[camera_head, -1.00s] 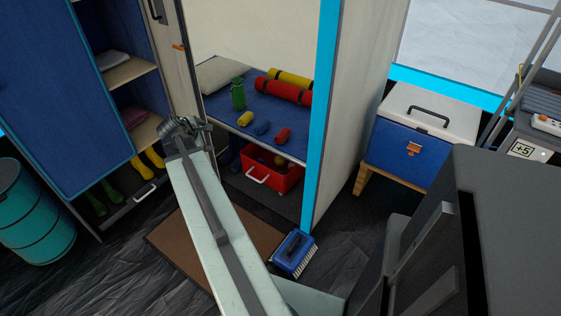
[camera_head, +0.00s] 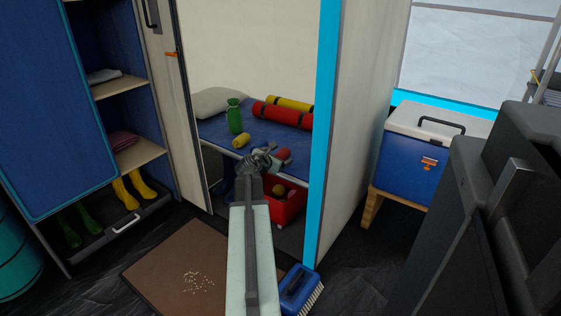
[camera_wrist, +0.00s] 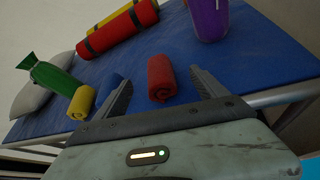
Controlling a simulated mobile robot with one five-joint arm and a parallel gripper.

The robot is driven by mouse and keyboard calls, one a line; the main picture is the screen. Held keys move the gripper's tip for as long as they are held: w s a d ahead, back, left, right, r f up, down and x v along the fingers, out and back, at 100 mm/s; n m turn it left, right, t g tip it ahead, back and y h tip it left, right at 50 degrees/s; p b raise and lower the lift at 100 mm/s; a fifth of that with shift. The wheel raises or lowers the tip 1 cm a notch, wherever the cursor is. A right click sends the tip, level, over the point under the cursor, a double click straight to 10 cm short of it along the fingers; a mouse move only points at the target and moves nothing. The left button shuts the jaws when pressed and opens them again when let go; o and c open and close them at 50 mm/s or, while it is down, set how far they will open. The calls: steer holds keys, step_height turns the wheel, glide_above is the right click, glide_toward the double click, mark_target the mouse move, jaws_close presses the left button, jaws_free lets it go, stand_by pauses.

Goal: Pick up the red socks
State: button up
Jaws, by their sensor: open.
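The red socks (camera_wrist: 161,78) are a small red roll on the blue cot (camera_wrist: 240,55). In the head view the red socks (camera_head: 284,154) are partly hidden behind my gripper (camera_head: 262,160), which is over the cot's front edge. My gripper (camera_wrist: 163,88) is open, with nothing held. I cannot tell how far the socks are from the fingertips.
Rolled yellow socks (camera_wrist: 80,102) and blue socks (camera_wrist: 112,84) lie to the left. Behind are a green bag (camera_wrist: 52,76), a big red roll (camera_wrist: 108,32) and a purple object (camera_wrist: 208,18). A red crate (camera_head: 291,208) is under the cot. A partition (camera_head: 355,120) stands right.

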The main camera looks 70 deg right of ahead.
mark_target(281, 151)
steer(key=b+x, duration=0.2)
steer(key=x, duration=0.3)
steer(key=shift+d+f, duration=0.1)
steer(key=c, duration=1.4)
steer(key=r+p, duration=0.4)
steer(key=shift+w+a+r, duration=0.1)
steer(key=shift+a+r, duration=0.1)
steer(key=shift+a, duration=0.05)
steer(key=w+a, duration=0.1)
steer(key=a, duration=0.4)
steer(key=w+a, duration=0.2)
steer(key=a, duration=0.3)
steer(key=w+a+p, duration=0.1)
steer(key=w+a, duration=0.1)
steer(key=a, duration=0.2)
steer(key=shift+w+a+r, duration=0.2)
steer(key=shift+a+r, duration=0.15)
steer(key=shift+a, duration=0.05)
